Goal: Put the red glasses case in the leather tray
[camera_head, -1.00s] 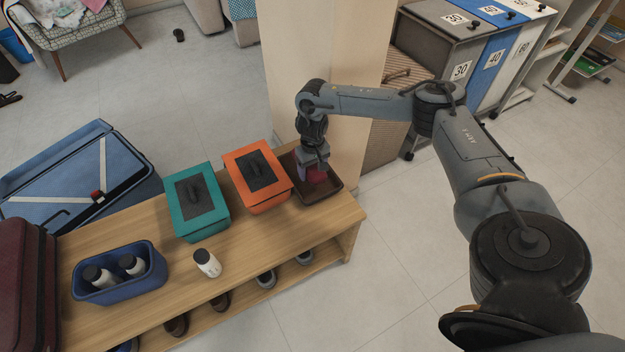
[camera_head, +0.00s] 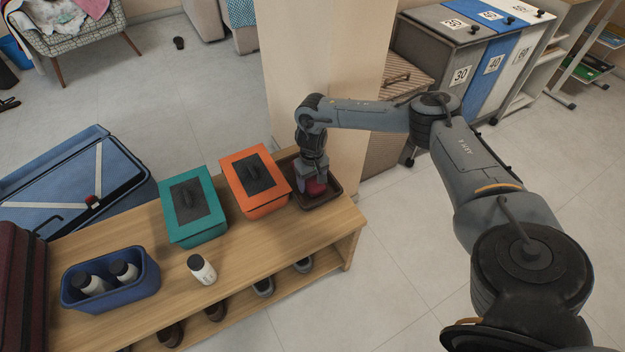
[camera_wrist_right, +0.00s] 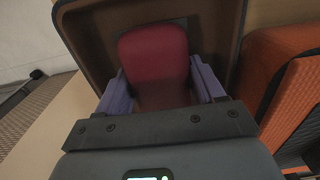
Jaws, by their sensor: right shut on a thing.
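The red glasses case (camera_head: 316,187) is in my right gripper (camera_head: 311,184), which is shut on it. In the right wrist view the case (camera_wrist_right: 153,58) stands out between the two purple fingers of the gripper (camera_wrist_right: 160,92). The brown leather tray (camera_head: 331,203) lies at the right end of the wooden bench. The case and fingertips are inside the tray's outline, low over it; I cannot tell whether the case touches its floor. In the right wrist view the tray's rim (camera_wrist_right: 236,40) surrounds the case. My left gripper is not in view.
An orange lidded box (camera_head: 262,207) stands close to the left of the tray, then a teal lidded box (camera_head: 210,225). A white bottle (camera_head: 202,270) and a blue bin (camera_head: 135,291) with bottles are further left. A wooden pillar (camera_head: 325,60) rises behind the tray.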

